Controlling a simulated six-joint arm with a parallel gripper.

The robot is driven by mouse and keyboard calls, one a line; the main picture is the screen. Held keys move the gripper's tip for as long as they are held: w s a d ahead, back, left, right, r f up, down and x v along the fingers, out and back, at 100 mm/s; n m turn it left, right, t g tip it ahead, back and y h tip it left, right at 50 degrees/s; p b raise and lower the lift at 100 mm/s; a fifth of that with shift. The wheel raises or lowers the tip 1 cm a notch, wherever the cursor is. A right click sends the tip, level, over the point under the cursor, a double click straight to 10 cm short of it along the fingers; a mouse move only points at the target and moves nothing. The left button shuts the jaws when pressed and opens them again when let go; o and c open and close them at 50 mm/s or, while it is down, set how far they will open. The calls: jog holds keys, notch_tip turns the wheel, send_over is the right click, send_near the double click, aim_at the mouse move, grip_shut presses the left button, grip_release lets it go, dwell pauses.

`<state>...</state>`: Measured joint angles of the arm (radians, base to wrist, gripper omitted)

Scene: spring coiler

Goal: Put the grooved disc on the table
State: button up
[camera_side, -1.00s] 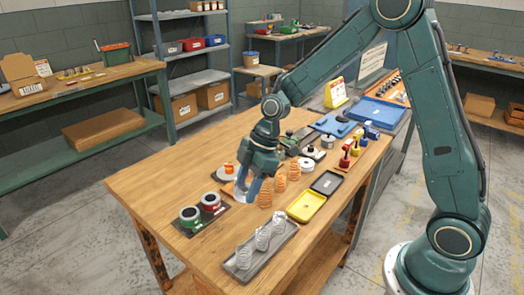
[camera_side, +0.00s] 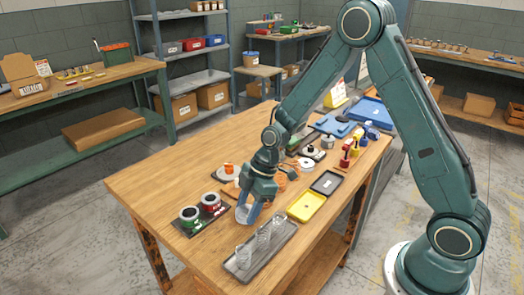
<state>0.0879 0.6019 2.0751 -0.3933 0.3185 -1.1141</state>
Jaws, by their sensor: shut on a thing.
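My gripper (camera_side: 249,211) is shut on a pale grey disc (camera_side: 242,214), which I take to be the grooved disc. Its grooves are too small to make out, and the fingers hide part of it. The disc is tilted or seen edge-on between the fingers, low over the wooden table (camera_side: 188,255). It is between the red and green spools and the grey tray. I cannot tell whether it touches the tabletop.
A grey tray (camera_side: 238,269) with clear coils lies in front. A yellow tray (camera_side: 306,207) is to the right. Orange coils stand behind my gripper, partly hidden. The table's left part is bare.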

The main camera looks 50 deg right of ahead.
jog(key=shift+f, duration=0.15)
jog(key=o, duration=1.3)
jog(key=shift+c, duration=0.2)
jog(key=v, duration=1.2)
jog(key=shift+s, duration=0.15)
